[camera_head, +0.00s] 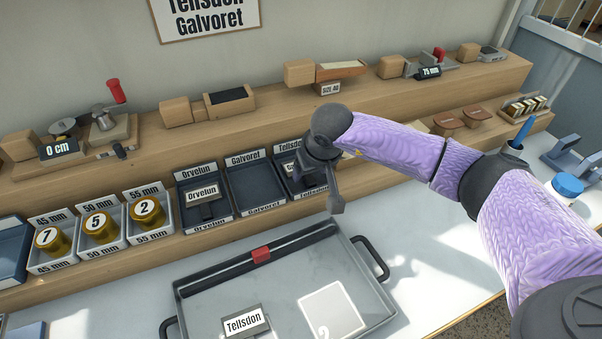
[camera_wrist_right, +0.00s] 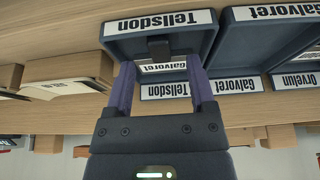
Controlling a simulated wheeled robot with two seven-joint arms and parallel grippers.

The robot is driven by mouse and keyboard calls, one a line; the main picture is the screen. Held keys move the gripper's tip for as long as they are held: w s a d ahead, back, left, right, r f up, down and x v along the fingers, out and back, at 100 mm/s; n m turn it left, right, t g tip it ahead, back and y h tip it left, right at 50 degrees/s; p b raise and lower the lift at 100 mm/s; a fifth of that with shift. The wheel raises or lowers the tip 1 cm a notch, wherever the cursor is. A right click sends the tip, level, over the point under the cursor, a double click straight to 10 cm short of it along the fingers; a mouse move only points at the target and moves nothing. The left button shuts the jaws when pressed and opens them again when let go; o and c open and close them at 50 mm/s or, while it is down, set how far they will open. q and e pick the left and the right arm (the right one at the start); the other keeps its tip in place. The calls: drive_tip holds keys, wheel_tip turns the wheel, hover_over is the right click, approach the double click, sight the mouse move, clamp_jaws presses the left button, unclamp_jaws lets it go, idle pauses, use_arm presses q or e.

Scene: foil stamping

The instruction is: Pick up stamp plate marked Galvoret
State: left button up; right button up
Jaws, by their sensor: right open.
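The stamp plate marked Galvoret (camera_wrist_right: 164,66) lies in the bin labelled Tellsdon (camera_wrist_right: 196,46). It has a white label and a dark block-like grip. In the head view the plate (camera_head: 291,168) is partly hidden behind my right gripper (camera_head: 326,192). In the right wrist view my right gripper (camera_wrist_right: 161,74) is open, with its two fingers on either side of the plate's label. I cannot tell whether they touch it. The bin labelled Galvoret (camera_head: 256,184) is empty. My left gripper is not in view.
The Orvelun bin (camera_head: 183,204) holds a plate marked Orvelun (camera_head: 203,192). A plate marked Tellsdon (camera_head: 245,321) lies in the large grey tray (camera_head: 290,283) in front. Numbered gold rolls (camera_head: 100,226) stand at the left. A wooden ledge (camera_head: 260,122) rises behind the bins.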

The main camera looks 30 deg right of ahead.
drive_tip(key=shift+x, duration=1.25)
drive_tip(key=shift+r, duration=0.1)
clamp_jaws()
